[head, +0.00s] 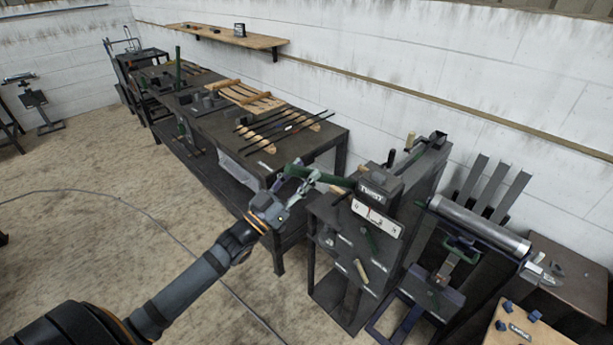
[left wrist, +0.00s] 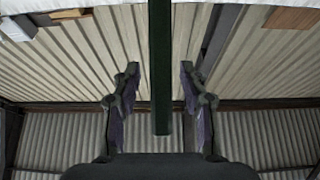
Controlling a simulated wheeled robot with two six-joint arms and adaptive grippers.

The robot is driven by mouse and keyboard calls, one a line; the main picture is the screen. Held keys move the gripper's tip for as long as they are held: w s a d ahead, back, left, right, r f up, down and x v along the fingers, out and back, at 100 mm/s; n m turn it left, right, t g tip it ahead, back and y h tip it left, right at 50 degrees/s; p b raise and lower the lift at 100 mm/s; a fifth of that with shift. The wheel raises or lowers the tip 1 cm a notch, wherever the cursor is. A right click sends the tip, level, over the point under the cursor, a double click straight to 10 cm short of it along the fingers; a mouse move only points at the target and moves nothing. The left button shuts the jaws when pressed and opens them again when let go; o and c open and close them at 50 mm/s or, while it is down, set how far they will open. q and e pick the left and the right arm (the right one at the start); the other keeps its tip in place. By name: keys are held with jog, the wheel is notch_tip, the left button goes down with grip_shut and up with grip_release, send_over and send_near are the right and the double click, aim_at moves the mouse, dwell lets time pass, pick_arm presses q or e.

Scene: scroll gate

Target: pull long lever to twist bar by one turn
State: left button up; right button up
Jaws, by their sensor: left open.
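The long dark green lever (head: 318,175) sticks out to the left from the dark twisting machine (head: 382,185), which has a label and a white plate (head: 377,217) on its front. My left gripper (head: 300,183) is open at the lever's outer end. In the left wrist view the lever (left wrist: 161,70) runs down between the two open fingers of my left gripper (left wrist: 160,95), with visible gaps on both sides. A bar in the machine cannot be clearly made out. My right gripper is not in view.
A long dark workbench (head: 215,110) with rods and wooden racks stands behind my left gripper. A stand with a grey roller (head: 480,222) is to the machine's right. A wooden-topped table (head: 520,328) is at bottom right. Open floor (head: 90,220) lies at left.

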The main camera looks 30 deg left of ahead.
pick_arm(q)
jog(key=shift+w+d, duration=0.2)
jog(key=shift+w, duration=0.35)
jog(key=shift+w+r+b, duration=0.25)
jog(key=shift+r+b, duration=0.1)
grip_shut()
